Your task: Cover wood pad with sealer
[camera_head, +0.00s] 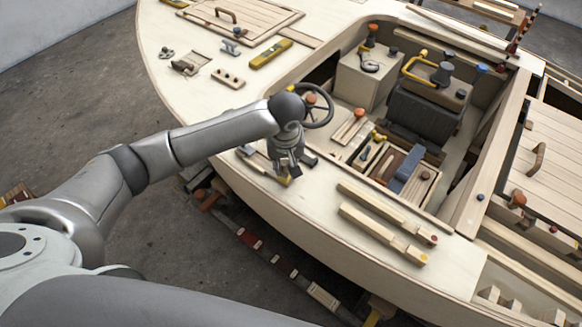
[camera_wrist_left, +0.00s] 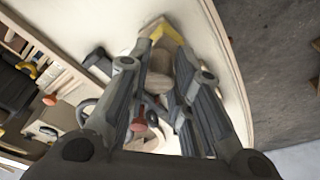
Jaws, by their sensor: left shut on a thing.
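My left gripper (camera_head: 284,174) reaches over the near deck edge of the plywood hull, just left of the cockpit opening. In the left wrist view its two fingers (camera_wrist_left: 160,85) close around a pale brown thing (camera_wrist_left: 160,62), partly hidden by the fingers. A yellow edge (camera_wrist_left: 158,31) shows just beyond it, close to the deck. In the head view a small wooden piece (camera_head: 258,164) lies under and left of the fingers. I cannot tell for sure which piece is the wood pad or which holds sealer. My right gripper is not in view.
Two long wood strips (camera_head: 382,232) lie on the deck to the right. An open box (camera_head: 402,172) of tools sits in the cockpit, near a steering wheel (camera_head: 318,106). A yellow level (camera_head: 270,54) lies farther back. Bare deck (camera_head: 310,205) lies between the gripper and strips.

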